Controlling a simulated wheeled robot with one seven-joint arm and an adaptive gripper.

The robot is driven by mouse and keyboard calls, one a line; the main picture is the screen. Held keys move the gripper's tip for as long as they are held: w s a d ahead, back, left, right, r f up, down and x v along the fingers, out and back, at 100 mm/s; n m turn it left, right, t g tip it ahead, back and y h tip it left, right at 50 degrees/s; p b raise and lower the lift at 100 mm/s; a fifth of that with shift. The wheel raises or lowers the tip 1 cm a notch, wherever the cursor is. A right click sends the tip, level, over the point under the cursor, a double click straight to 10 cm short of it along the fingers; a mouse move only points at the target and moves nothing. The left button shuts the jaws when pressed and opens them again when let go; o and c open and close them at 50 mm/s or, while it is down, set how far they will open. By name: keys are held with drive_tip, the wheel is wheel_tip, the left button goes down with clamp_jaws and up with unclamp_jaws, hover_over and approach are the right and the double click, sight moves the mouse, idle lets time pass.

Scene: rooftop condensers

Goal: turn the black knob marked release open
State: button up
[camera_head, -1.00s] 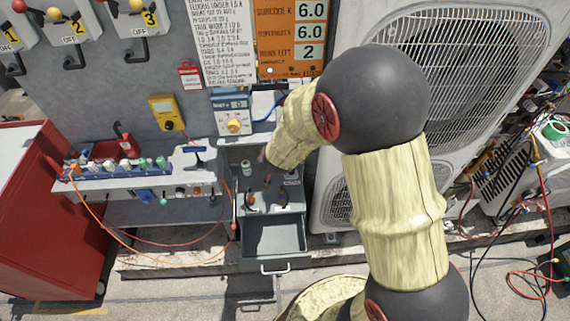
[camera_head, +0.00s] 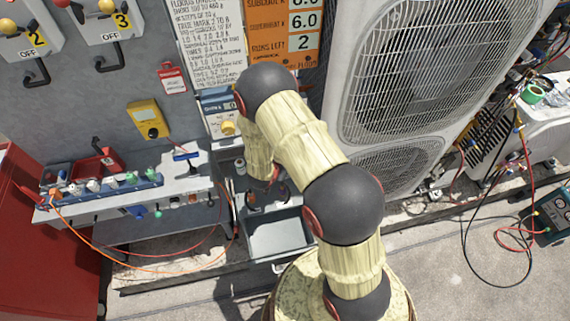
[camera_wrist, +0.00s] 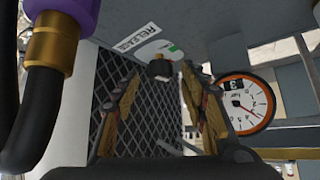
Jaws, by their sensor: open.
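The black knob (camera_wrist: 159,70) shows in the wrist view, on a grey panel under a white label reading RELEASE (camera_wrist: 140,38). A green mark lies on the pale plate beside it. My gripper (camera_wrist: 161,76) is open and empty, with one finger to the left of the knob and one to the right. The knob shows between the fingertips; I cannot tell whether they touch it. In the head view my arm hides the knob, and my gripper is mostly hidden too.
A round gauge with an orange rim (camera_wrist: 246,105) is close on the right in the wrist view. A black hose with a brass fitting (camera_wrist: 50,50) is close on the left. In the head view an open grey drawer (camera_head: 278,236) lies below my arm.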

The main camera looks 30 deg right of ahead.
drive_tip(key=shift+x, duration=0.8)
drive_tip(key=c, duration=0.3)
drive_tip(key=c, duration=0.8)
clamp_jaws()
